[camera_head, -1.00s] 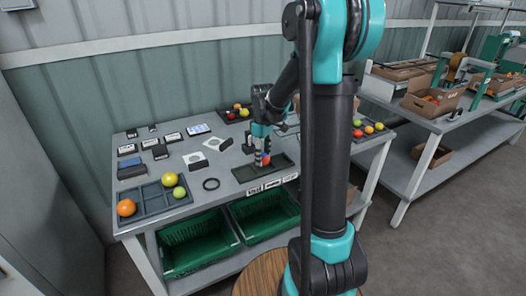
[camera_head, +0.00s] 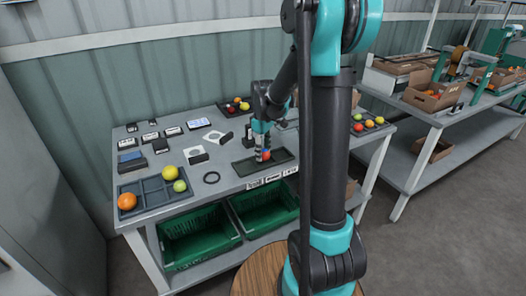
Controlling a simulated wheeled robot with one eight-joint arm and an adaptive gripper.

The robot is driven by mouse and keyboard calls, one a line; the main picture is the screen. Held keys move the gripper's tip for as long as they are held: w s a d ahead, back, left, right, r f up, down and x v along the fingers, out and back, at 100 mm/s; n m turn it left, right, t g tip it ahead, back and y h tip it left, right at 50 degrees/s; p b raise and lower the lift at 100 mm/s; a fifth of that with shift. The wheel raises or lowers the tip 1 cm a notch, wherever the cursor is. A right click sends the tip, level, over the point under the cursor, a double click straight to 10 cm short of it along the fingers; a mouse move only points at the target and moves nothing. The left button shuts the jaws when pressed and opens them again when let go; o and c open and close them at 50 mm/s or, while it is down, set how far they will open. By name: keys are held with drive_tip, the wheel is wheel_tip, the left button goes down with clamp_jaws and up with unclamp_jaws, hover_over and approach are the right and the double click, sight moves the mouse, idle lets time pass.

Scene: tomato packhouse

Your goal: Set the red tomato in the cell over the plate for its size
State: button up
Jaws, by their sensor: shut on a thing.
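My gripper (camera_head: 262,153) points down over the dark shallow tray (camera_head: 284,154) at the table's front middle. It is shut on the red tomato (camera_head: 266,156), which shows between the fingers. I cannot tell whether the tomato touches the tray. The dark divided tray (camera_head: 153,198) stands at the table's left end. An orange tomato (camera_head: 127,201) sits in its front left cell, a yellow one (camera_head: 168,173) at the back right, and a green one (camera_head: 180,186) in front of it; other cells look empty. No size plates can be made out for certain.
White pieces with round holes (camera_head: 196,155) and a dark ring (camera_head: 211,177) lie between the trays. Small dark boxes (camera_head: 129,156) stand behind. Trays of tomatoes sit at the back (camera_head: 237,106) and right (camera_head: 368,124). Green crates (camera_head: 200,238) are below the tabletop.

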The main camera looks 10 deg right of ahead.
drive_tip(key=shift+f, duration=0.5)
drive_tip(key=o, duration=0.9)
drive_tip(key=c, duration=0.4)
drive_tip(key=shift+o, duration=0.2)
drive_tip(key=shift+r, duration=3.55)
